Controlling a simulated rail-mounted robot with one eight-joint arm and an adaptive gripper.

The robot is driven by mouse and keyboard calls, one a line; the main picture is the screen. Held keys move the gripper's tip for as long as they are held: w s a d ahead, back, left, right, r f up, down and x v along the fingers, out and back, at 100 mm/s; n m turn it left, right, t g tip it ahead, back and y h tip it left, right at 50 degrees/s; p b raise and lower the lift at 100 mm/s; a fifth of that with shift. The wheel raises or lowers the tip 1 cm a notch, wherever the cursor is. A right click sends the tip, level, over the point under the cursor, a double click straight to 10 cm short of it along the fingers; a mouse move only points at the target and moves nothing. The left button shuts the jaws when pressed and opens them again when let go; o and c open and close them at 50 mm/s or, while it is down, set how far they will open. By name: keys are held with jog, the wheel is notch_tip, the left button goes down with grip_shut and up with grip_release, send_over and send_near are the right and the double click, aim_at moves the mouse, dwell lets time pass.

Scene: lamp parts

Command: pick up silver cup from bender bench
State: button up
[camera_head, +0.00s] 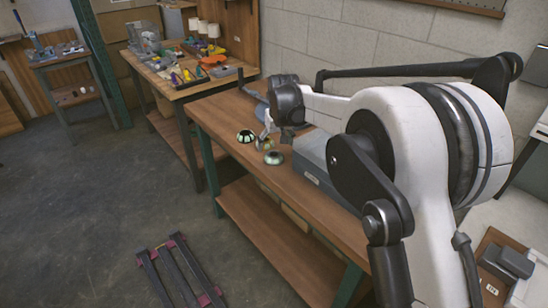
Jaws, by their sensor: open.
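The wooden bench (222,128) with dark green legs runs along the wall in the middle of the view. My gripper (265,133) is small in the picture, low over the bench top, and open. A small round dark piece with a pale green top (245,136) sits on the bench to the left of my gripper. A similar round piece (274,158) sits just in front of it. A small brownish shape (266,144) shows close under the gripper. I cannot tell which of these is the silver cup, or whether the fingers touch anything.
A grey box-shaped machine (322,160) stands on the bench to the right of my gripper. A second bench (180,92) behind holds colourful parts and white cups (203,27). A dark rack with pink ends (180,275) lies on the floor. The left floor is otherwise mostly clear.

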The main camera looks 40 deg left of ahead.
jog(key=shift+s+d+x, duration=0.15)
jog(key=shift+x, duration=1.35)
jog(key=shift+s+d+x, duration=0.1)
jog(key=shift+d+x, duration=0.05)
jog(key=shift+x, duration=1.35)
jog(key=shift+f, duration=0.15)
jog(key=c, duration=1.2)
